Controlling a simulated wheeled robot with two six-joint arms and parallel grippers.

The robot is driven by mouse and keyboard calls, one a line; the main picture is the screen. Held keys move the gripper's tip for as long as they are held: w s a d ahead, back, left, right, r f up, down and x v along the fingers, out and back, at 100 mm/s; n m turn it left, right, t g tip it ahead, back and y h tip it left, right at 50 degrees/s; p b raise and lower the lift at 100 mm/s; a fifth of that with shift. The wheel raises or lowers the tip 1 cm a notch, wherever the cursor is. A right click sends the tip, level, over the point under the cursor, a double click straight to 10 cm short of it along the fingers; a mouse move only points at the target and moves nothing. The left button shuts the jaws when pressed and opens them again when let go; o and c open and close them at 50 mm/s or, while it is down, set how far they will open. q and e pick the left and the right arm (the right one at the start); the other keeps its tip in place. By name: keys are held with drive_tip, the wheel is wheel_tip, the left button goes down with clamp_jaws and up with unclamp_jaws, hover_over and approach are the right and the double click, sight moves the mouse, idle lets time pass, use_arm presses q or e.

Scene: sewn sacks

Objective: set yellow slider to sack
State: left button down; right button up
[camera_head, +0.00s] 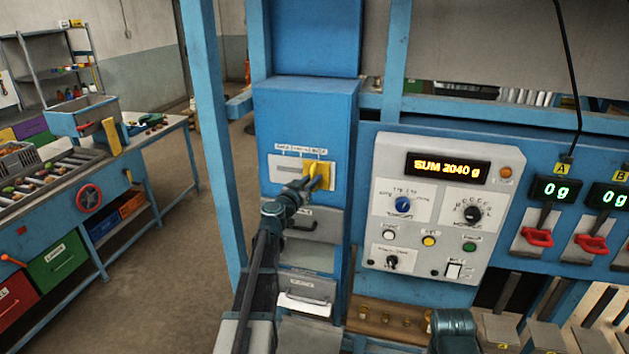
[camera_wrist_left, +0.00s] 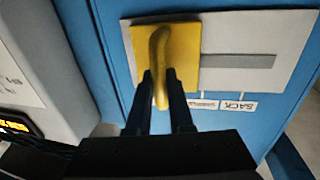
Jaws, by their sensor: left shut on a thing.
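The yellow slider (camera_head: 323,170) sits at the right end of a slot in a pale plate (camera_head: 276,172) on the blue cabinet. Small labels run above the slot in the head view. In the left wrist view, turned over, the yellow slider (camera_wrist_left: 182,75) is at the left and the empty slot runs right. A label reading SACK (camera_wrist_left: 237,106) is away from the slider, toward the other end. My left gripper (camera_head: 308,184) is shut on the slider's raised handle; its dark fingers (camera_wrist_left: 160,88) flank it.
A grey control panel (camera_head: 437,210) with knobs, buttons and a display reading SUM 2040 g stands right of the cabinet. Red handles (camera_head: 538,237) sit under two 0 g displays. A blue post (camera_head: 208,130) rises left of the cabinet. A workbench (camera_head: 75,200) is farther left.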

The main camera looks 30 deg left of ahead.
use_arm(q)
drive_tip(key=a, duration=0.3)
drive_tip(key=s+a, duration=0.1)
drive_tip(key=a, duration=0.3)
drive_tip(key=s+a, duration=0.1)
drive_tip(key=a, duration=0.3)
drive_tip(key=shift+s+a, duration=0.1)
drive_tip(key=shift+a, duration=0.2)
drive_tip(key=c, duration=1.1)
unclamp_jaws()
drive_tip(key=o, duration=0.3)
drive_tip(key=shift+a, duration=0.15)
drive_tip(key=shift+s, duration=0.1)
drive_tip(key=s, duration=1.3)
drive_tip(key=shift+s, duration=0.35)
